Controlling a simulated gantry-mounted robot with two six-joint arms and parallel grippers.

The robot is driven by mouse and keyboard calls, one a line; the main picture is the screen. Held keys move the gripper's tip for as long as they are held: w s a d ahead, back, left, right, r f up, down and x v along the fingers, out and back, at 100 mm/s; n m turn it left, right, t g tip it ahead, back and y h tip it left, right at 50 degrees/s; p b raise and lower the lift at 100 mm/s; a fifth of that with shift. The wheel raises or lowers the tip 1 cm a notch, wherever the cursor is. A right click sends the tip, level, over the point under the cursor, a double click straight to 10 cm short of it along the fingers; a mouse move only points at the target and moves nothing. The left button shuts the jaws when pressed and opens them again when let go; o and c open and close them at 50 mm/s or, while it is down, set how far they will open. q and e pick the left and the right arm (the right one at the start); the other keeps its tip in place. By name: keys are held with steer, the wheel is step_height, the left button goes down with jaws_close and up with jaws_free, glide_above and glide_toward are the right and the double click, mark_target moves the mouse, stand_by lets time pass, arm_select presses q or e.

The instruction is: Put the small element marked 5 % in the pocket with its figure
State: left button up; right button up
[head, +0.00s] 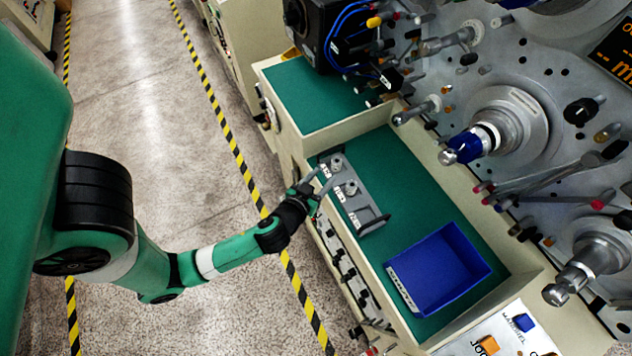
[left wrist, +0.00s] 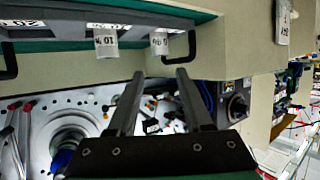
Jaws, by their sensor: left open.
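A grey holder (head: 362,202) with labelled pockets stands on the green bench top. In the left wrist view, upside down, one element (left wrist: 105,39) is marked 10 %. The element beside it (left wrist: 159,44) has a mark too small to read surely. A label reading 20 (left wrist: 22,23) shows at the left. My left gripper (head: 321,181) is open and empty, just off the holder's near side. Its fingers (left wrist: 160,73) point toward the elements. My right gripper is out of view.
A blue bin (head: 438,270) stands on the bench right of the holder. Spindles (head: 467,147) stick out of the machine face behind. A black box with blue cables (head: 335,32) stands at the back. Green bench top (head: 405,190) is clear between holder and machine.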

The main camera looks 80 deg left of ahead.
arm_select(q)
steer(key=shift+p+v, duration=0.4)
steer(key=shift+v, duration=1.55)
steer(key=w+d+r+m+t+h, duration=0.1)
steer(key=w+d+r+t, duration=0.2)
steer(key=w+r, duration=0.55)
steer(key=w+d+r+t+h, duration=0.1)
steer(key=w+d+r+t, duration=0.15)
steer(key=w+r, duration=0.55)
steer(key=w+d+r+m+t+h, duration=0.1)
steer(key=w+d+r+t, duration=0.15)
steer(key=r, duration=0.65)
steer(key=w+d+r+m+t+h, duration=0.1)
steer(key=d+r+t, duration=0.15)
steer(key=r, duration=0.75)
steer(key=s+d+r+m+t+h, duration=0.2)
steer(key=r, duration=0.6)
steer(key=s+d+r+m+t+h, duration=0.2)
steer(key=s+r+t+h, duration=0.1)
steer(key=r, duration=0.5)
steer(key=s+d+r+m+t+h, duration=0.2)
steer(key=s+r+m, duration=0.1)
steer(key=r, duration=0.5)
steer(key=shift+r+t+h, duration=0.25)
steer(key=shift+t+h, duration=0.05)
steer(key=shift+t, duration=0.05)
steer(key=shift+s, duration=0.1)
